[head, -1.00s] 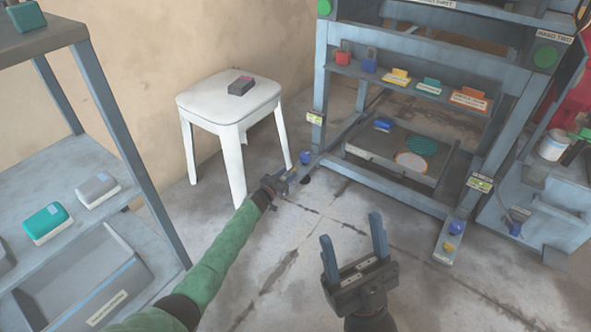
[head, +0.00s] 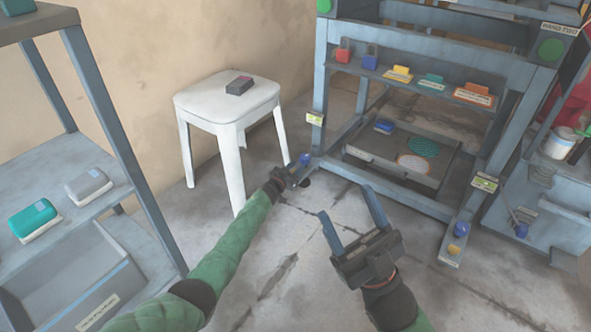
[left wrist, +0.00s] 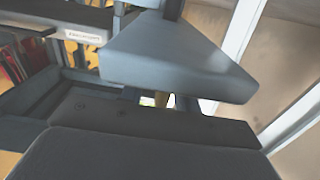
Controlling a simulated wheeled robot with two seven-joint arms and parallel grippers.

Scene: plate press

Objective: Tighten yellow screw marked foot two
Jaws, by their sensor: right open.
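My left gripper (head: 297,174) is low at the press's left front foot, close beside a blue knob (head: 305,159). In the left wrist view a small yellow piece (left wrist: 171,102) shows between its two fingers, mostly hidden; I cannot tell whether they grip it. On the press's right front foot, a yellow screw (head: 454,249) stands in front of another blue knob (head: 461,229), with a small label (head: 449,262) too small to read. My right gripper (head: 348,203) is open and empty over the floor in front of the press, apart from both feet.
The press frame (head: 320,90) carries a shelf with several coloured blocks and a low tray (head: 375,162) holding discs. A white stool (head: 228,103) with a dark box (head: 239,85) stands left of it. A shelf rack (head: 85,170) is at far left. Floor between the feet is clear.

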